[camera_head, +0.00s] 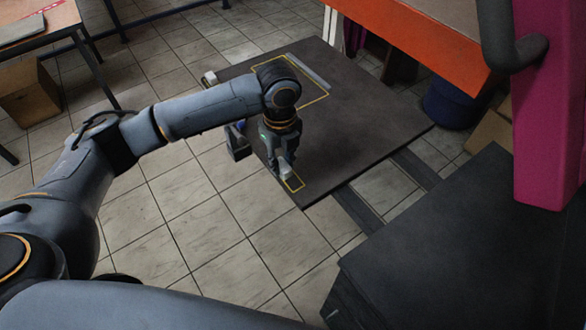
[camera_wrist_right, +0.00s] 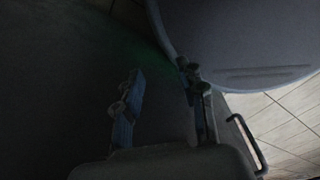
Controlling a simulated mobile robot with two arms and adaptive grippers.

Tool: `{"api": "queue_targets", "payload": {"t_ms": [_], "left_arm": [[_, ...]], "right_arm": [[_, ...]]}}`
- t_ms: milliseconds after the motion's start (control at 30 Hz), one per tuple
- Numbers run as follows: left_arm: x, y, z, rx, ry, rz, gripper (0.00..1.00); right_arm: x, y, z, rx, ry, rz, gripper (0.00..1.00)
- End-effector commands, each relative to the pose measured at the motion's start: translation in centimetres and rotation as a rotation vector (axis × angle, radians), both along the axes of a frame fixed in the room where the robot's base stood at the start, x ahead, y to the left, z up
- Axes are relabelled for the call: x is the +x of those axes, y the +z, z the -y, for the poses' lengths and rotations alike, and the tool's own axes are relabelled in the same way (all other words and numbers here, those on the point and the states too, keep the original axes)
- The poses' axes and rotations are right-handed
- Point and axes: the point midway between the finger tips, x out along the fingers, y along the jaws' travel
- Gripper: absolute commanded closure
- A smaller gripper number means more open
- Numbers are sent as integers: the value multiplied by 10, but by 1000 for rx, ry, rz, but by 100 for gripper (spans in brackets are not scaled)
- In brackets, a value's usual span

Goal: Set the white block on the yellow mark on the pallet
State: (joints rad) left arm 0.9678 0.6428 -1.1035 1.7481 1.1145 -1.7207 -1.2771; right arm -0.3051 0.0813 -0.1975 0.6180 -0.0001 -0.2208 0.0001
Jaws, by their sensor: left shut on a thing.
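The dark pallet (camera_head: 370,115) lies low on the floor. A small yellow outlined mark (camera_head: 297,188) is near its front left corner. My left gripper (camera_head: 285,168) points down over this mark and is shut on the white block (camera_head: 287,171). The block is small and mostly hidden by the fingers; I cannot tell whether it touches the pallet. In the right wrist view my right gripper (camera_wrist_right: 160,88) is open, its fingers apart with nothing seen between them.
A larger yellow outline (camera_head: 316,101) with a pale grey bar (camera_head: 308,71) is at the pallet's far left. An orange-edged table (camera_head: 415,40) stands behind, near a magenta post (camera_head: 545,110) and a dark blue bin (camera_head: 453,102). A cardboard box (camera_head: 30,95) is at left. Tiled floor is free in front.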

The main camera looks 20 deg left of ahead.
Motion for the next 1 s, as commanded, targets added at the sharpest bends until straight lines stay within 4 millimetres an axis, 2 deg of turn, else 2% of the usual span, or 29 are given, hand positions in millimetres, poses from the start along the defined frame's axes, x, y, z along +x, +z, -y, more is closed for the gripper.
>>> {"api": "queue_targets", "payload": {"t_ms": [100,200,367,600,967,1000], "left_arm": [[13,-19,10,-2,1,-1,100],[19,-28,14,-1,1,0,100],[26,-39,19,-1,0,-1,100],[26,-67,18,-1,0,1,100],[25,-71,18,-1,0,2,100],[25,-71,18,-1,0,2,71]], "right_arm": [[2,2,-6,7,-1,3,60],[3,3,-9,11,0,4,60],[4,4,-9,10,1,6,60],[5,12,-4,5,3,8,60],[6,11,-1,2,3,9,60],[6,11,-1,2,3,9,60]]}}
